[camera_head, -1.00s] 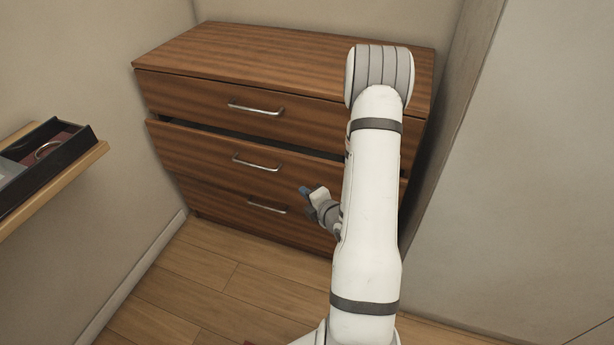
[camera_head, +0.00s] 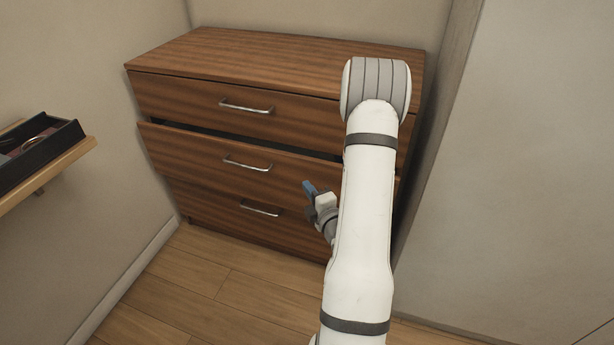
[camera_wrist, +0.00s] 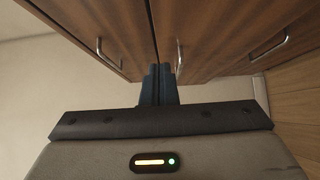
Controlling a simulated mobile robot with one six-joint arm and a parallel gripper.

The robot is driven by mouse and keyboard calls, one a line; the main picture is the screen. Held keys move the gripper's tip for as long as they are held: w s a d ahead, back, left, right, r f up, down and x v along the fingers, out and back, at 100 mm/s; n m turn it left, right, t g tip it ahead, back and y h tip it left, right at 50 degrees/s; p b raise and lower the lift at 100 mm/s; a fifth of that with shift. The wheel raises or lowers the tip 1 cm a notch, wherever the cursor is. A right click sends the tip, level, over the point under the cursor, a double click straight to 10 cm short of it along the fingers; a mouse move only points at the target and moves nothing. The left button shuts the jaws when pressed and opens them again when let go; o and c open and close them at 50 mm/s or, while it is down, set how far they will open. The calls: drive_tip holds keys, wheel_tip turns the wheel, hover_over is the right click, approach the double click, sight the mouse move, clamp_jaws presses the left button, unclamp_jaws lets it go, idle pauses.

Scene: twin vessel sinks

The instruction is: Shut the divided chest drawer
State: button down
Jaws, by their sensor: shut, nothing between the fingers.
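The wooden chest (camera_head: 270,55) has three stacked drawers with metal bar handles. The middle drawer (camera_head: 200,158) stands slightly out, with a dark gap above its front; its inside and any dividers are hidden. The top drawer (camera_head: 190,97) and bottom drawer (camera_head: 210,208) look shut. My gripper (camera_head: 308,187) is shut and empty, in front of the chest's right half at about the middle drawer's lower edge in the picture. In the wrist view its blue fingertips (camera_wrist: 158,84) are together, pointing at the drawer fronts beside the middle drawer's handle (camera_wrist: 180,57). I cannot tell whether they touch.
A wall shelf (camera_head: 50,178) with a black tray (camera_head: 60,140) is at the left. Walls stand close on the chest's left and right. The wooden floor (camera_head: 190,285) in front is clear. My arm hides the chest's right side.

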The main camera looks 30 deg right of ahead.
sight(298, 160)
drive_tip(key=shift+w+f+b, duration=0.25)
drive_tip(key=shift+w+b, duration=0.25)
drive_tip(key=shift+b, duration=3.3)
drive_tip(key=shift+w+d+r+b, duration=0.15)
drive_tip(key=shift+w+d, duration=0.45)
drive_tip(key=shift+w, duration=0.65)
drive_tip(key=shift+w+d+r+b, duration=0.1)
drive_tip(key=shift+w+d+b, duration=0.1)
drive_tip(key=shift+w+d, duration=0.75)
drive_tip(key=shift+w+d+r+b, duration=0.15)
drive_tip(key=shift+w+d, duration=0.15)
drive_tip(key=shift+w, duration=1.25)
drive_tip(key=shift+f, duration=0.1)
